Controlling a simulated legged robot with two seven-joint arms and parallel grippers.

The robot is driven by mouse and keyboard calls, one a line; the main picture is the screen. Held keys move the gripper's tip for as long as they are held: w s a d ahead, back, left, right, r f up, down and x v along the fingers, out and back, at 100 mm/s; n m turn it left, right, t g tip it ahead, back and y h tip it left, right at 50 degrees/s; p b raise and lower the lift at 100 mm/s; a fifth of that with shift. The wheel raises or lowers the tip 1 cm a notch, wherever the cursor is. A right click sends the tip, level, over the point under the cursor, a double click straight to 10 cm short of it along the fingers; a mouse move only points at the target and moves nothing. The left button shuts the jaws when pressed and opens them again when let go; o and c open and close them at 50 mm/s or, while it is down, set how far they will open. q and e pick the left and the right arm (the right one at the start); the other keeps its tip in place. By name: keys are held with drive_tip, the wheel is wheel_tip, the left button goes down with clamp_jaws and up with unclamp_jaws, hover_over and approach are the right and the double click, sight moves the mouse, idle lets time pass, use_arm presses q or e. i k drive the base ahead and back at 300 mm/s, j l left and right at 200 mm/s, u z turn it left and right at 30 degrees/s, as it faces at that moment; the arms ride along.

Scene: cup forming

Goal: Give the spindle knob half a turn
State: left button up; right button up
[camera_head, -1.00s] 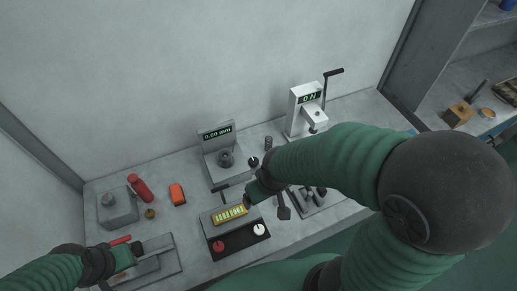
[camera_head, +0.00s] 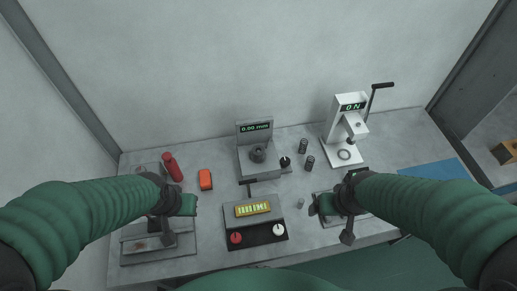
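A grey measuring stand with a "0.00 mm" display (camera_head: 255,128) stands at the middle of the bench. A black round knob with a white mark (camera_head: 285,162) is on its right side; no label tells whether it is the spindle knob. In front, a control box (camera_head: 265,212) with a lit yellow-green panel carries a red knob (camera_head: 236,238) and a white knob (camera_head: 278,230). My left gripper (camera_head: 177,222) is above the grey fixture at left, apart from all knobs. My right gripper (camera_head: 331,223) is right of the control box, over a grey fixture. Neither gripper's opening is clear.
A white press (camera_head: 345,120) reading "0 N" with a black lever stands at back right. Two small dark cylinders (camera_head: 310,163) stand beside it. A blue mat (camera_head: 430,173) lies at right.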

sight(285, 162)
drive_tip(key=k, duration=0.55)
drive_tip(key=l+u, duration=0.15)
drive_tip(key=u, duration=1.95)
drive_tip(key=k+l+u, duration=0.1)
drive_tip(key=k+l, duration=0.15)
drive_tip(key=l, duration=0.25)
drive_tip(key=k+l+u, duration=0.1)
drive_tip(key=k+l, duration=0.15)
drive_tip(key=l, duration=0.25)
drive_tip(key=k+l, duration=0.3)
drive_tip(key=l, duration=0.2)
drive_tip(key=k+l+u, duration=0.15)
drive_tip(key=l, duration=0.3)
drive_tip(key=k, duration=0.1)
